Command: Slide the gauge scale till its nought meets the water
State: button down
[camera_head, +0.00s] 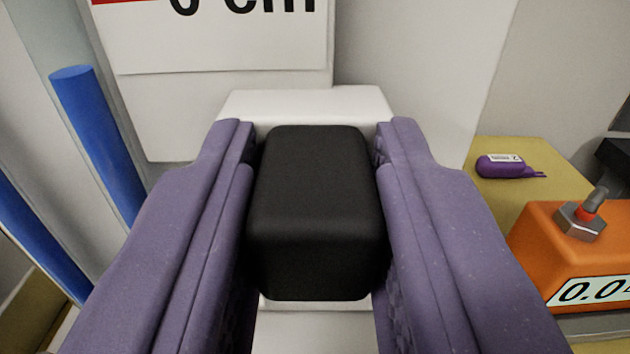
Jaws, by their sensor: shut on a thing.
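My gripper (315,200), with two purple fingers, is shut on a black block-shaped knob (312,212) in the middle of the view. The knob sits in front of a white block (305,103) below the white gauge scale (215,45). The scale shows a red mark and part of a "cm" label, cut off by the top edge. I cannot tell whether the red mark is level with that top.
At the right, an orange box (565,240) bears a partly cut-off number display and a metal fitting with a red part. A small purple tagged object (508,166) lies on a yellowish surface (545,160) behind it. A pale wall stands behind everything.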

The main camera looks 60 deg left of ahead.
notch_tip(320, 180, down, 2)
jog(key=shift+f+b, duration=0.1)
jog(key=shift+b, duration=0.65)
jog(key=shift+r, duration=0.2)
jog(key=c, duration=0.9)
grip_release()
jog(key=p+v, duration=0.2)
jog(key=v, duration=0.6)
